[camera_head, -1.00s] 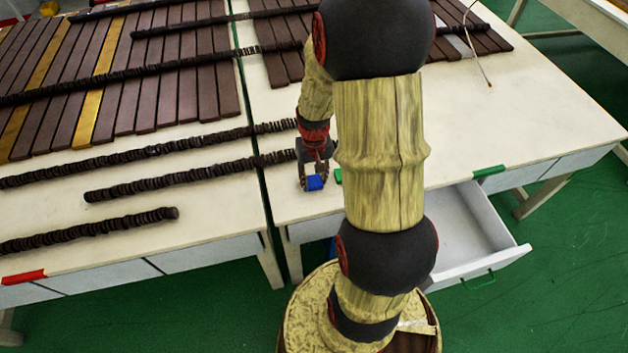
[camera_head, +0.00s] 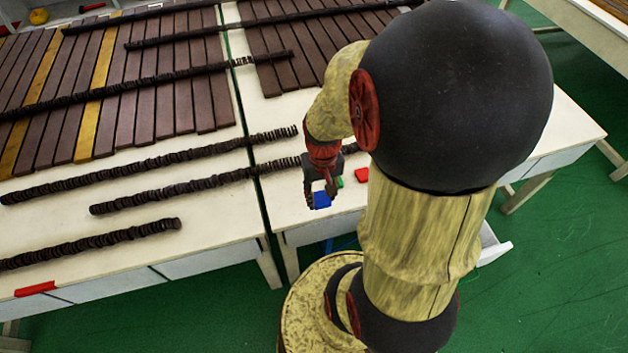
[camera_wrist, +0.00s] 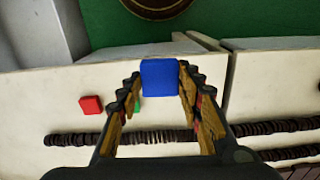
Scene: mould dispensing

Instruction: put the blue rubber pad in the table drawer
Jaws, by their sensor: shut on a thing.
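The blue rubber pad (camera_head: 321,200) is held in my gripper (camera_head: 323,193), above the front part of the right table. In the wrist view the blue pad (camera_wrist: 159,80) sits between the two fingertips (camera_wrist: 160,90), which are shut on it. The table drawer (camera_head: 491,245) stands open at the right table's front, to the right of my gripper. My arm hides most of it in the head view, so its inside does not show there. Part of the drawer (camera_wrist: 35,35) shows at the upper left of the wrist view.
A red block (camera_head: 361,174) and a green block (camera_head: 340,182) lie on the right table (camera_head: 285,208) near my gripper. Rows of dark discs (camera_head: 205,183) lie on the left table and reach across the gap. Dark and yellow boards (camera_head: 160,95) lie farther back. Green floor lies in front.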

